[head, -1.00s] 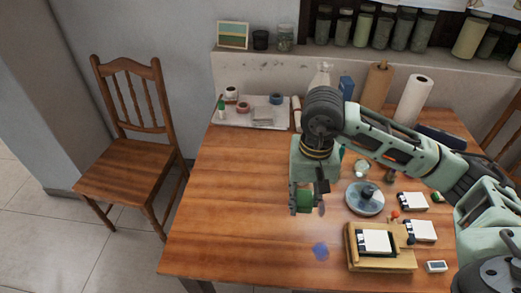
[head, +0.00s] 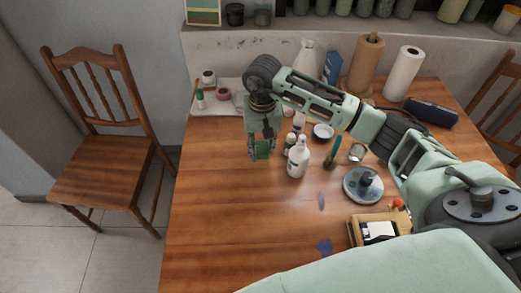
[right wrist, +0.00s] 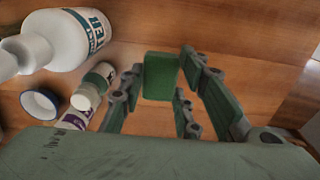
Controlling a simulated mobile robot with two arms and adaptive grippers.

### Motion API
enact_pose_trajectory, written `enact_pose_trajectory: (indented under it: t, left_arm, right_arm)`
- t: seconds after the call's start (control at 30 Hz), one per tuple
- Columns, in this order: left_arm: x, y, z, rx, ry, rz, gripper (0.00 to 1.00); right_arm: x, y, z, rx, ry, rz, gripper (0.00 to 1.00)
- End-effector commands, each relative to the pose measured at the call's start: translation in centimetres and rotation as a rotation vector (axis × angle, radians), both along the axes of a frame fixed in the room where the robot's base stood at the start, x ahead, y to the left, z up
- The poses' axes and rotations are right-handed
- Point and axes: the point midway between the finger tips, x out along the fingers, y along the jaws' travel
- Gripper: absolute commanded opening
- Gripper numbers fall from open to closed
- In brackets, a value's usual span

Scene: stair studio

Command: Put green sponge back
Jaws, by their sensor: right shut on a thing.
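The green sponge (head: 262,149) is held upright in my right gripper (head: 261,143), above the wooden table, left of the white bottle. In the right wrist view the sponge (right wrist: 161,76) sits between the fingers of the right gripper (right wrist: 160,88). I cannot tell how high its lower edge is above the table. My left gripper is not in view.
A white bottle (head: 298,158) stands close right of the gripper, with small bottles and a bowl (head: 323,132) behind. A pale tray (head: 215,109) with tapes lies at the back left. The table's front left (head: 210,210) is clear.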

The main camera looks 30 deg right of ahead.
Motion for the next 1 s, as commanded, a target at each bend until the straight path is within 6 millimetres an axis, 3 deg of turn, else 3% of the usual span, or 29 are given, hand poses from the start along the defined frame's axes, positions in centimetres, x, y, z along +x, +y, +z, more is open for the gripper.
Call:
enact_pose_trajectory:
  t: [0.1,0.23,0.5,0.87,0.9,1.0]
  left_arm:
    - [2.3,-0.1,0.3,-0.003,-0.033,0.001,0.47]
    - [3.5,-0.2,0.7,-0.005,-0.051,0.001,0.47]
    - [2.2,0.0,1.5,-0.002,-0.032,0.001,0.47]
    - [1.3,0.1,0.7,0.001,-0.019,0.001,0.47]
    - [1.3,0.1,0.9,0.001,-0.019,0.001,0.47]
    - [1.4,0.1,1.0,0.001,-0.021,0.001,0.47]
  right_arm:
    - [0.8,-0.1,-0.5,-0.001,0.0,0.0,0.09]
    - [1.0,0.0,-1.2,0.0,0.002,0.001,0.09]
    - [0.9,-0.1,-4.5,0.0,0.001,0.0,0.09]
    - [1.0,-0.1,-5.1,-0.002,-0.001,0.002,0.09]
    - [1.0,-0.1,-4.9,-0.002,-0.001,0.002,0.34]
    - [1.0,-0.1,-4.9,-0.001,0.0,0.001,0.42]
